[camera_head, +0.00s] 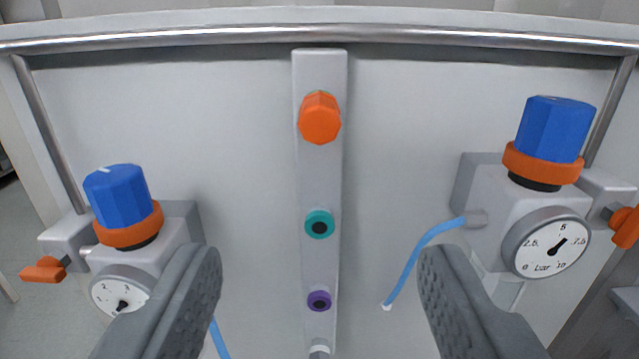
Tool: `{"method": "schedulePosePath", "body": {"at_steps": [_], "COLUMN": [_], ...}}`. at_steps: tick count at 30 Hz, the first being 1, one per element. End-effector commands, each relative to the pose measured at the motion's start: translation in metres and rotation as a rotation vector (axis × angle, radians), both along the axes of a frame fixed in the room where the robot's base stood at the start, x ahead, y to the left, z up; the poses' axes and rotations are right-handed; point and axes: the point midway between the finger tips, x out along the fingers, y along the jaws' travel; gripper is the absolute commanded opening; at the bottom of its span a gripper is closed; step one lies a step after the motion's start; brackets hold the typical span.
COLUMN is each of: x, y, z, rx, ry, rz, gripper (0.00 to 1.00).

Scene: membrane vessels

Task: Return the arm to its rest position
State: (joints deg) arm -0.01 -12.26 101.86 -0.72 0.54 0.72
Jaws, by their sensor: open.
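My gripper (318,285) is open and empty. Its two dark grey ridged fingers come in from the lower left and lower right, with a wide gap between them. Through the gap I see the lower part of a grey vertical strip (320,258) on a pale panel. The strip carries an orange knob (319,118), a teal ring port (319,224) and a purple ring port (319,301). The fingers do not appear to hold any of these. The left finger hides part of the left gauge.
A left regulator has a blue knob (118,197) and a gauge (121,291). A right regulator has a blue knob (555,129) and a gauge (546,244). A light blue tube (418,256) runs from the right one. A metal rail (320,36) crosses the top.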

Motion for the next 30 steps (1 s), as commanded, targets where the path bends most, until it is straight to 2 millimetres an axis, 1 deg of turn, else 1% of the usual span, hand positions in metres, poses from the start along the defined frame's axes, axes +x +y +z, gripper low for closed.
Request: {"method": "schedulePosePath", "body": {"at_steps": [2,5,9,14,18,23,24,30], "x": [-0.014,-0.043,-0.09,-0.143,-0.188,-0.237,-0.249,-0.305], "y": [0.0,0.0,0.0,0.0,0.0,0.0,0.0,0.0], "z": [0.001,-0.001,-0.011,-0.026,-0.043,-0.067,-0.073,-0.11], "rx": [0.0,0.0,0.0,0.0,0.0,0.0,0.0,0.0], "ry": [-0.001,0.0,0.006,0.013,0.018,0.025,0.027,0.035], "rz": [0.0,0.0,0.0,0.0,0.0,0.0,0.0,0.0], "gripper": [0.57,0.57,0.57,0.57,0.57,0.57,0.57,0.57]}}
